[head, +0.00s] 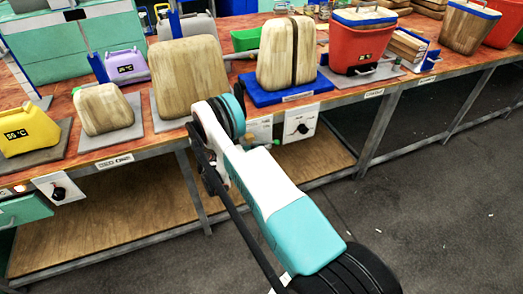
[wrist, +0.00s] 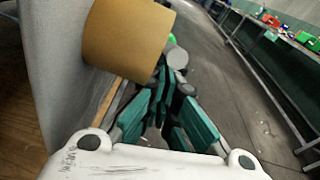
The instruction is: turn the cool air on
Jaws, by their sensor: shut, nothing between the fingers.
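In the wrist view my gripper (wrist: 163,85) has its teal fingers drawn together, with nothing held. In the head view my own arm hides it. Close on its left in the wrist view a tan cylinder (wrist: 130,38) stands out from a grey surface (wrist: 58,70); contact cannot be told. A small round grey part (wrist: 177,58) with some green behind it lies just past the fingertips. In the head view, a white panel with a black knob (head: 298,127) hangs at the bench front, right of my wrist. Another knob panel (head: 59,190) is at left. Their labels are unreadable.
The bench holds a yellow container (head: 27,130), wooden-looking rounded blocks (head: 188,75), a blue tray (head: 262,97) and a red container (head: 362,45). A wooden lower shelf (head: 120,225) runs beneath. The grey floor (head: 430,215) at right is clear.

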